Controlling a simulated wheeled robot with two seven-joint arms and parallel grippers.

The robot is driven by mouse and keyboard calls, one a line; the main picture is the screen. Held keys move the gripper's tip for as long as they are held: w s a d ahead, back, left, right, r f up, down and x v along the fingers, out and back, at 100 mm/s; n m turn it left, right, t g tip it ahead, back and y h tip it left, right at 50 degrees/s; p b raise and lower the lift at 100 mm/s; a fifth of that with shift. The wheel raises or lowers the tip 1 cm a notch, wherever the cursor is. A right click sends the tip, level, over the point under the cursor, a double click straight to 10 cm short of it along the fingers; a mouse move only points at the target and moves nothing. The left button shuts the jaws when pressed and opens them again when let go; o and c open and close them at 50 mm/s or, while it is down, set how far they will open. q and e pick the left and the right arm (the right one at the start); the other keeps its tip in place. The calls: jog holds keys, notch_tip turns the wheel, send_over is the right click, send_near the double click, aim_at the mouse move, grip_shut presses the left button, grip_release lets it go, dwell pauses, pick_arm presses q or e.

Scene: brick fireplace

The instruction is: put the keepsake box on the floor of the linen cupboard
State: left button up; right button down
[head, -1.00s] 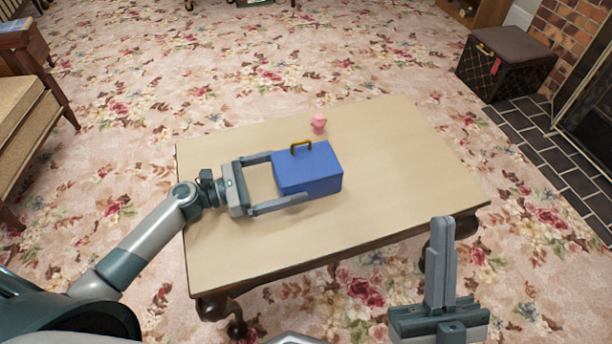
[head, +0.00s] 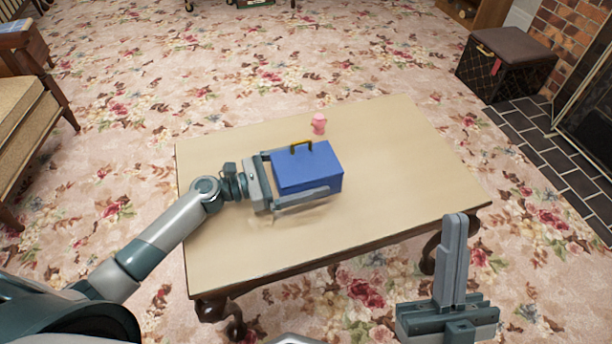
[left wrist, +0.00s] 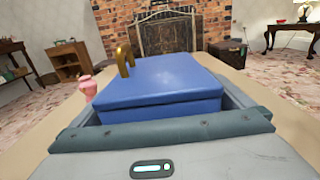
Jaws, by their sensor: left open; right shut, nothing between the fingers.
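The keepsake box looks to be the blue box (head: 309,171) with a brass handle on its lid, standing on the wooden table (head: 400,190). My left gripper (head: 304,178) is open, with its fingers on either side of the box. In the left wrist view the blue box (left wrist: 165,84) fills the space between the fingers, close to the palm. I cannot tell whether the fingers touch it. My right gripper (head: 453,262) is shut and empty, in front of the table's right part. No linen cupboard can be made out for certain.
A small pink object (head: 319,124) stands on the table just behind the box. A dark chest (head: 506,62) with a padded lid stands by the brick fireplace at right. A chair (head: 28,125) is at left. The table's right half is clear.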

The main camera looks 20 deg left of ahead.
pick_arm(q)
jog(key=c, duration=1.3)
jog(key=shift+r, duration=0.2)
jog(key=shift+c, duration=0.2)
